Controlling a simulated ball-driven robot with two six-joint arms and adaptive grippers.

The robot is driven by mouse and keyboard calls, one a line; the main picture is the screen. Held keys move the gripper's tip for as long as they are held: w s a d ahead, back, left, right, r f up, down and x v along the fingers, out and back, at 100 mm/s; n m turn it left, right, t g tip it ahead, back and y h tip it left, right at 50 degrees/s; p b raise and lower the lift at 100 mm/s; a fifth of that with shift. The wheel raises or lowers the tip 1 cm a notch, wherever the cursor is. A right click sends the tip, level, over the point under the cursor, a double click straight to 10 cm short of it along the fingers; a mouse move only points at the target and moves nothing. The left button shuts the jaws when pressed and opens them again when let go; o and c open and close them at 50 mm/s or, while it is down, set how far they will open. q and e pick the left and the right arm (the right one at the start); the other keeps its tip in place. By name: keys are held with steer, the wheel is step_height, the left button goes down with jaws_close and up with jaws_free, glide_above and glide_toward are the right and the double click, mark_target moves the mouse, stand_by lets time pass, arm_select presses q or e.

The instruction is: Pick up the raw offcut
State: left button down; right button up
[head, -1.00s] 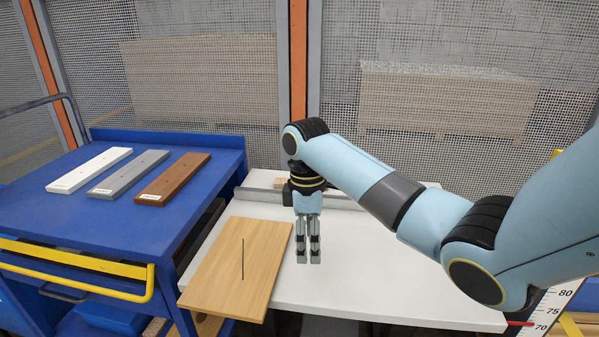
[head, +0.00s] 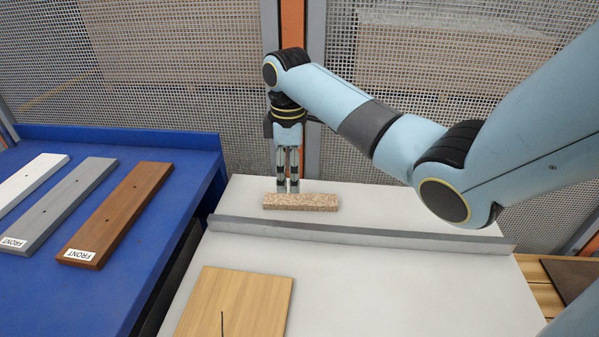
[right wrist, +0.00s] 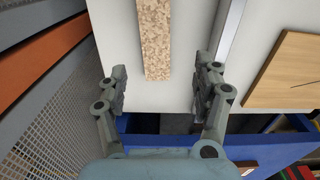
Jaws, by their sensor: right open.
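The raw offcut (head: 301,202) is a short speckled chipboard strip lying flat on the white table, behind the grey rail. In the right wrist view the offcut (right wrist: 155,38) runs up from between the fingers, with its near end level with the fingertips. My right gripper (head: 288,189) points down at the offcut's back edge in the head view, left of its middle. It is open and empty, with a finger on each side of the strip and gaps at both sides in the wrist view (right wrist: 162,75). I cannot tell its exact height. My left gripper is not in view.
The grey rail (head: 360,234) crosses the white table (head: 400,290) in front of the offcut. A wooden board (head: 238,300) lies nearer. White, grey and brown boards (head: 115,215) lie on the blue cart (head: 165,235) at left. A mesh fence (head: 180,80) stands behind.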

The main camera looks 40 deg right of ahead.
mark_target(291, 198)
steer(key=f, duration=0.2)
steer(key=f+b, duration=0.1)
steer(key=f, duration=0.4)
steer(key=shift+w+d+f, duration=0.2)
steer(key=shift+d+f, duration=0.05)
steer(key=shift+f, duration=0.1)
steer(key=c, duration=1.3)
steer(key=shift+r, duration=0.1)
